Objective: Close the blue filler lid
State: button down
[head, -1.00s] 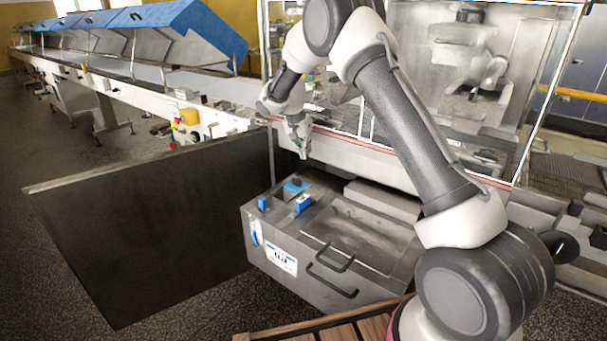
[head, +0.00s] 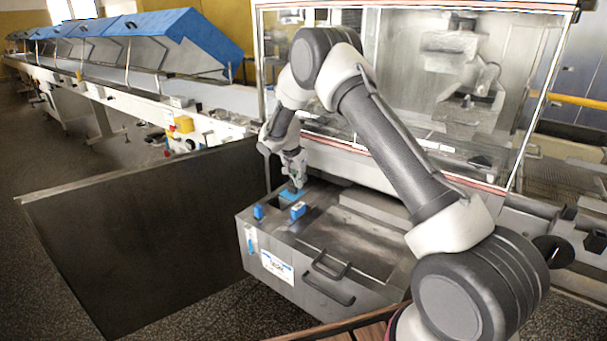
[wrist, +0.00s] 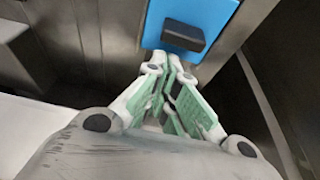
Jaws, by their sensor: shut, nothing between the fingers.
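The blue filler lid (head: 288,194) is a small blue plate on the top of the grey metal tank, near its back left corner. In the wrist view the lid (wrist: 215,18) shows at the top, with a dark block-shaped handle (wrist: 184,35) on it. My gripper (head: 295,184) is shut and empty, pointing down right at the lid. In the wrist view the fingertips (wrist: 168,66) are just short of the dark handle; I cannot tell whether they touch it. The gripper hides part of the lid in the head view, and whether it lies fully flat is unclear.
Two small blue parts (head: 298,210) (head: 258,212) stand on the tank (head: 245,222) in front of the lid. A glass-fronted machine (head: 400,120) rises behind; a dark panel (head: 140,240) stands left.

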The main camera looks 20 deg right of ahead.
aim_at(288, 198)
jog(key=shift+s+a, duration=0.35)
jog(key=shift+s, duration=0.05)
jog(key=s+a, duration=0.2)
jog(key=a, duration=0.1)
jog(key=s+a, duration=0.2)
jog(key=shift+s+a, duration=0.2)
jog(key=shift+a, duration=0.2)
jog(key=shift+s+a+f, duration=0.15)
jog(key=shift+s+a, duration=0.05)
jog(key=shift+s, duration=0.05)
